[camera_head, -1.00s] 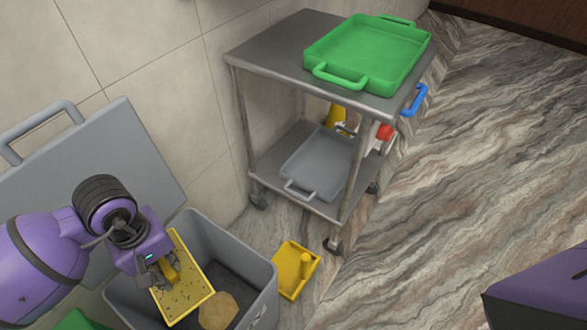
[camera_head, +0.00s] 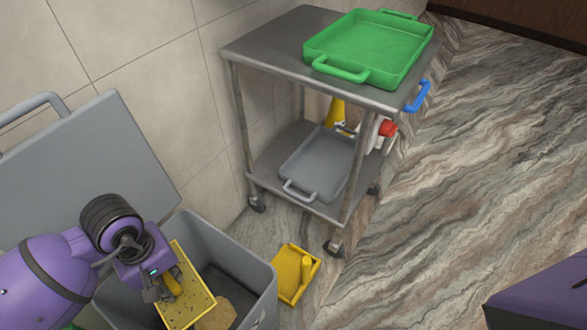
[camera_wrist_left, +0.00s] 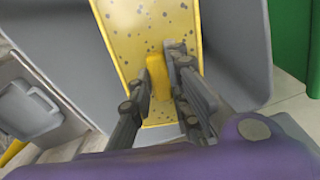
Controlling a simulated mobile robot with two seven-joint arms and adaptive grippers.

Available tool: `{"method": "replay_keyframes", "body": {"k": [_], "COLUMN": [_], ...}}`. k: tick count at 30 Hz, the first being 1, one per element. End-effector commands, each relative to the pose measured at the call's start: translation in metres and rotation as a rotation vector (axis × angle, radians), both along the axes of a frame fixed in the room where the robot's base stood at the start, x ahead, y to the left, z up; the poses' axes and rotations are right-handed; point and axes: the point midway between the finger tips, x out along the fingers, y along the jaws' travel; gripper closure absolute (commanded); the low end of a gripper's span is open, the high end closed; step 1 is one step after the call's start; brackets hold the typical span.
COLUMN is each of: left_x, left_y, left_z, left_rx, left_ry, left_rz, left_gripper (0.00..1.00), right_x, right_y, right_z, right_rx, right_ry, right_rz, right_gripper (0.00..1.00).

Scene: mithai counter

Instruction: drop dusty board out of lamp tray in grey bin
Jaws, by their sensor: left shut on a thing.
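My left gripper (camera_head: 170,285) is shut on the yellow handle of a flat yellow board with a raised edge and dark specks, which looks like the dusty board (camera_head: 200,297). The board is tilted at the opening of the grey bin (camera_head: 243,258). In the left wrist view the fingers (camera_wrist_left: 160,80) close around the handle, and the speckled face of the board (camera_wrist_left: 150,30) lies beyond. A tan rounded thing (camera_head: 218,315) lies in the bin, partly hidden by the board. I cannot make out a lamp tray for sure. My right gripper is out of view.
The bin's grey lid (camera_head: 95,150) stands open against the tiled wall. A yellow pan (camera_head: 290,285) with an upright handle sits on the floor beside the bin. Behind is a metal trolley (camera_head: 265,45) with a green tray (camera_head: 345,48) and a grey tray (camera_head: 315,160). Floor at right is clear.

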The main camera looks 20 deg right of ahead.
Motion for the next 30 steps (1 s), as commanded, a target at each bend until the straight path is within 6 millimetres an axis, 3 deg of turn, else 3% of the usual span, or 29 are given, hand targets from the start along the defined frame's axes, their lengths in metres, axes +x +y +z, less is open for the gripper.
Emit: {"method": "replay_keyframes", "body": {"k": [1,6,12,15,17,20,30], "left_x": [0.0,0.0,0.0,0.0,0.001,0.001,0.001], "left_y": [0.0,0.0,0.0,0.0,0.0,0.001,0.0], "left_z": [0.0,0.0,0.0,0.001,0.005,0.017,0.088], "left_rx": [0.0,0.0,0.0,0.0,0.0,0.0,0.0], "left_ry": [0.0,0.0,0.0,-0.001,-0.003,-0.004,-0.005], "left_rz": [0.0,0.0,0.0,0.0,-0.001,-0.001,-0.001], "left_gripper": [0.82,0.61,0.61,0.61,0.61,0.61,0.61], "right_x": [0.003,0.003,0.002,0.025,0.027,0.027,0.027], "right_y": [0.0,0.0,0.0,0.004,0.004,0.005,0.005], "right_z": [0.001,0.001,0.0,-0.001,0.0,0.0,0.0], "right_rx": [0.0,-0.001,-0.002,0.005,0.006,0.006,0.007], "right_ry": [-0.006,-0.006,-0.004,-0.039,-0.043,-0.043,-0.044], "right_rz": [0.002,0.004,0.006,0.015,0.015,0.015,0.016], "right_gripper": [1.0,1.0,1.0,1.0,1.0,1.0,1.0]}}
